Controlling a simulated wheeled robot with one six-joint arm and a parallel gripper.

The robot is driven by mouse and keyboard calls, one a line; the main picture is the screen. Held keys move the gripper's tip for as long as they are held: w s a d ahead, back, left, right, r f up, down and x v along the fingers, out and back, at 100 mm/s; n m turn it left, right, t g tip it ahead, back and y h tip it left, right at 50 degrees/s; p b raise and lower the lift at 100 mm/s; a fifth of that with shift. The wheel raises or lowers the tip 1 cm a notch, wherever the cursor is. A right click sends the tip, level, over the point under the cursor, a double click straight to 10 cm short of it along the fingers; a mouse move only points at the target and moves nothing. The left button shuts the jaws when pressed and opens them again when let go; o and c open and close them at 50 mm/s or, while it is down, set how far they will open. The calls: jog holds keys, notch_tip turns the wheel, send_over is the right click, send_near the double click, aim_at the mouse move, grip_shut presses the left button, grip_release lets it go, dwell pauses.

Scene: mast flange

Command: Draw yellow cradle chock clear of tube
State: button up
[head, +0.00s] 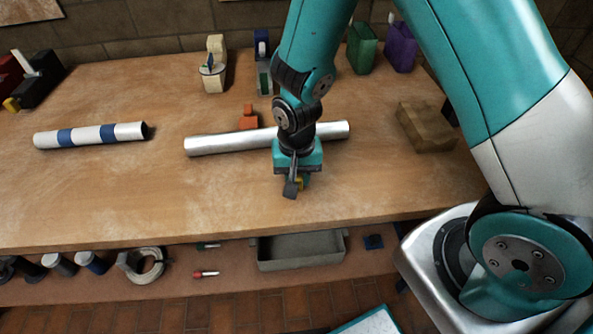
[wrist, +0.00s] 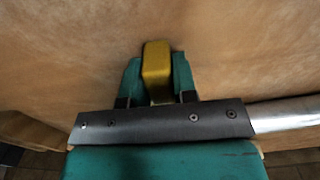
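The yellow cradle chock (wrist: 157,72) sits between the two teal fingers of my gripper (wrist: 158,85) in the wrist view. The fingers bear on both its sides, so my gripper looks shut on it. In the head view only a bit of the yellow chock (head: 300,183) shows beside my gripper (head: 294,188), in front of the tube. The silver tube (head: 228,143) lies across the bench, partly hidden behind my wrist. The tube also shows at the right in the wrist view (wrist: 287,115). The gap between chock and tube is hidden by my gripper.
An orange block (head: 248,119) stands at the tube's far side. A blue-banded white tube (head: 92,135) lies left and a wooden block (head: 425,126) right. A tape dispenser (head: 213,70) stands behind. A grey tray (head: 300,252) is on the lower shelf. The front bench top is clear.

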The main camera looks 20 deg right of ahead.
jog(key=o, duration=0.4)
jog(key=shift+r, duration=0.1)
notch_tip(320, 180, up, 8)
jog(key=p, duration=0.7)
jog(key=s+a+r+n+y, duration=0.2)
jog(key=s+r+n, duration=0.3)
jog(key=s+r, duration=0.3)
jog(key=s+a+r+n+y, duration=0.1)
jog(key=s+r+n, duration=0.5)
jog(key=r, duration=1)
jog(key=shift+s+a+y, duration=0.35)
jog(key=shift+s+y, duration=0.25)
jog(key=shift+s, duration=0.4)
